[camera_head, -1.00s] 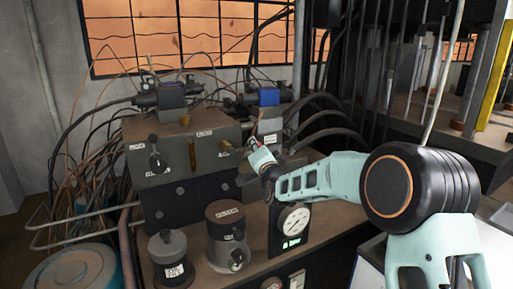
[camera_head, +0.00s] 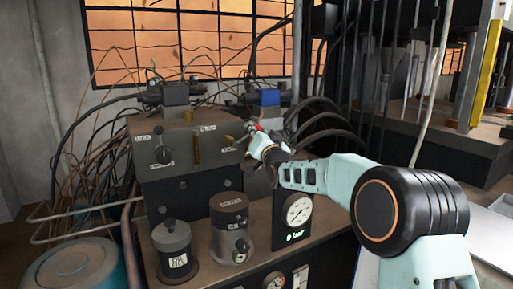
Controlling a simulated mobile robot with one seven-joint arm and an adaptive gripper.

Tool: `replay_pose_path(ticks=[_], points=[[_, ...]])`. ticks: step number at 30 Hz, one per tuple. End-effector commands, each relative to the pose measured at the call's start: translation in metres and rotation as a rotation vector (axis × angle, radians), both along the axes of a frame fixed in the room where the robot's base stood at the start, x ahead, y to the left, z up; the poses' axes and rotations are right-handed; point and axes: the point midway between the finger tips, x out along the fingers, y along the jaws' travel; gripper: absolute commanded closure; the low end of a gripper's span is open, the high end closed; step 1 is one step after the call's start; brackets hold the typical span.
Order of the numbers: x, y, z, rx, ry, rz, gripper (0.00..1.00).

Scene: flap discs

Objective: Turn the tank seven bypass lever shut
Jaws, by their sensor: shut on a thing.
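A dark valve block (camera_head: 180,135) stands on the bench left of centre, with several small labels too small to read. A small brass lever (camera_head: 242,141) sticks out near the right end of its front. My gripper (camera_head: 254,132) is at that end of the block, shut, with its fingers up against the lever area; a bit of red shows by the fingertips. The exact contact is small and partly hidden by the gripper. I cannot read which label marks tank seven.
Black hoses (camera_head: 318,125) curve behind my gripper. Loose cables hang at the left above a teal drum (camera_head: 75,270).

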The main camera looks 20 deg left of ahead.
Motion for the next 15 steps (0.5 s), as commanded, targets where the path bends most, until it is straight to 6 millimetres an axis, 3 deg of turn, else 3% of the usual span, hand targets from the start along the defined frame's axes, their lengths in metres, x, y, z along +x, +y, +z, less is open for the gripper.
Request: replay_pose_path(ticks=[15], points=[[-0.022,0.018,0.029,-0.322,-0.375,-0.001,1.0]])
